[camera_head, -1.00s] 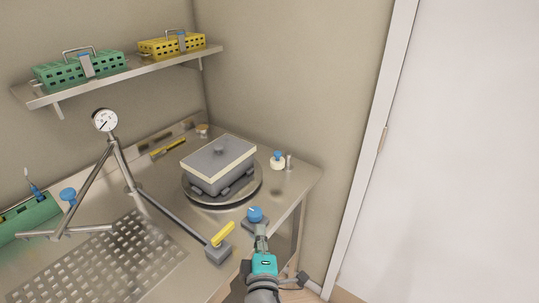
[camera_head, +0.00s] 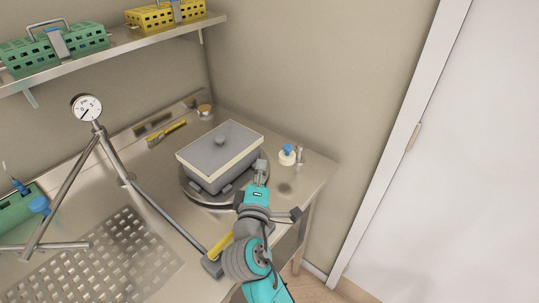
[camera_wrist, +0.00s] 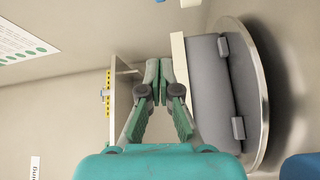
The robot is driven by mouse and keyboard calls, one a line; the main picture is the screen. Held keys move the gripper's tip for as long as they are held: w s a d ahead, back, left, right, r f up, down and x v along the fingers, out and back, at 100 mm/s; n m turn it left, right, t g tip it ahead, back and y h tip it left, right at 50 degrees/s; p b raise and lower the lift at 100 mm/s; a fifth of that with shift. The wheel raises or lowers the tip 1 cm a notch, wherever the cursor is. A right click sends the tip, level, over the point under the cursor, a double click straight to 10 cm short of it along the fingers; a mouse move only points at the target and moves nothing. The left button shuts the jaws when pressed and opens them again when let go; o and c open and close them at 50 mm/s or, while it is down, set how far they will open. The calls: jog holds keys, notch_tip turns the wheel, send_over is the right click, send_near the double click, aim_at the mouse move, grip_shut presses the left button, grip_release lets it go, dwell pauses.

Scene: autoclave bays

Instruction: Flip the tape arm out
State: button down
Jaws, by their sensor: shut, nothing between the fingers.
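A grey lidded box with a cream rim (camera_head: 222,155) sits on a round turntable (camera_head: 196,194) on the steel counter. To its right on the counter is a small white piece with a blue top (camera_head: 288,154), beside a short metal post (camera_head: 300,155). I cannot make out for sure which part is the tape arm. My gripper (camera_head: 260,164) is shut and empty, at the right side of the box in the head view. In the wrist view its fingers (camera_wrist: 160,72) are together, just left of the box (camera_wrist: 211,90) and turntable rim (camera_wrist: 257,60); contact cannot be told.
A shelf (camera_head: 130,53) above holds green (camera_head: 62,48) and yellow baskets (camera_head: 165,16). A perforated plate (camera_head: 105,258) lies at front left. A wall closes the right side.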

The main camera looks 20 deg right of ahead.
jog(key=x, duration=0.9)
jog(key=shift+w+d, duration=0.2)
jog(key=shift+s+d+f, duration=0.15)
jog(key=shift+s+d, duration=0.55)
jog(key=shift+s+d+f, duration=0.15)
jog(key=shift+s+d, duration=0.55)
jog(key=shift+s, duration=0.1)
